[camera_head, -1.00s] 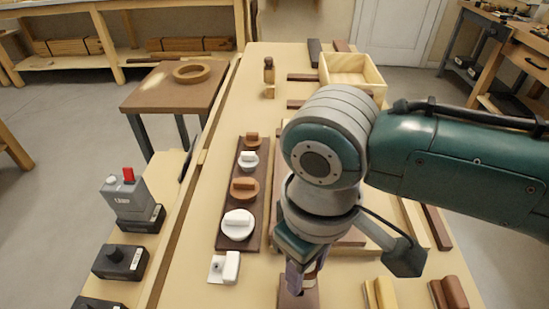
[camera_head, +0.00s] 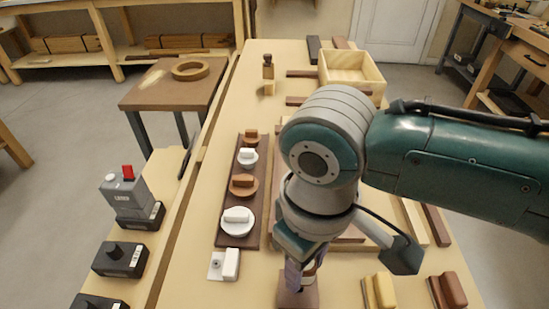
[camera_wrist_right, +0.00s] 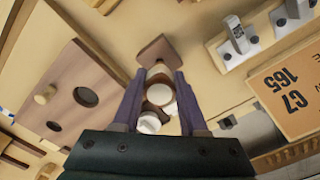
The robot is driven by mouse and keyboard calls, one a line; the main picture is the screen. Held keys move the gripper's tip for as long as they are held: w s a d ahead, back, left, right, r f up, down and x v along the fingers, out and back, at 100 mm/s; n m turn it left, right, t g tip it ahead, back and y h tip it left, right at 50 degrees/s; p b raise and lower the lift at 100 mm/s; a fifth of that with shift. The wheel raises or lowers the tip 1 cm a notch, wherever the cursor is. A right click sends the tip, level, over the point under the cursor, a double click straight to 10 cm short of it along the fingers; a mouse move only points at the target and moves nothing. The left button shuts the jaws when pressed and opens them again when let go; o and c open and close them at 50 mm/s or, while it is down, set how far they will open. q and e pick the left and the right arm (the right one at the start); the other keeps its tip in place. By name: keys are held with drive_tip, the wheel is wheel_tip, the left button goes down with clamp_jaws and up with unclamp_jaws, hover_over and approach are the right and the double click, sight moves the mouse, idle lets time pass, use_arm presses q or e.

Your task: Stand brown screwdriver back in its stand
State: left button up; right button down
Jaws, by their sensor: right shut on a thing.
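My right gripper (camera_head: 294,275) points down at the front middle of the bench, low over a brown block (camera_head: 298,297) that looks like the stand. In the right wrist view, my right gripper (camera_wrist_right: 160,95) is shut on a brown and cream round-ended thing (camera_wrist_right: 160,92), seen nearly end-on, which I take for the brown screwdriver. The brown block (camera_wrist_right: 155,48) shows just beyond the fingertips. I cannot tell whether the screwdriver's shaft is in the block, as the handle and fingers hide it. My left gripper is not in view.
A dark board with several round knobs (camera_head: 238,222) lies left of the gripper. A white switch (camera_head: 230,264) sits close by. Yellow and brown blocks (camera_head: 380,291) lie to the right. An open wooden box (camera_head: 352,70) stands at the back. Black button boxes (camera_head: 120,258) line the left edge.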

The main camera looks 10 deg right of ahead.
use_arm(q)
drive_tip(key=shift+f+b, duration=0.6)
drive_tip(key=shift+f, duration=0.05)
use_arm(e)
drive_tip(key=shift+f, duration=0.95)
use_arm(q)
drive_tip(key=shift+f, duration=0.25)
use_arm(e)
drive_tip(key=shift+f, duration=0.35)
use_arm(q)
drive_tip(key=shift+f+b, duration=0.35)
drive_tip(key=shift+b, duration=0.25)
use_arm(e)
drive_tip(key=shift+f, duration=0.5)
drive_tip(key=shift+c, duration=2.1)
unclamp_jaws()
drive_tip(key=shift+o, duration=0.3)
drive_tip(key=shift+o, duration=0.4)
drive_tip(key=shift+o, duration=1.4)
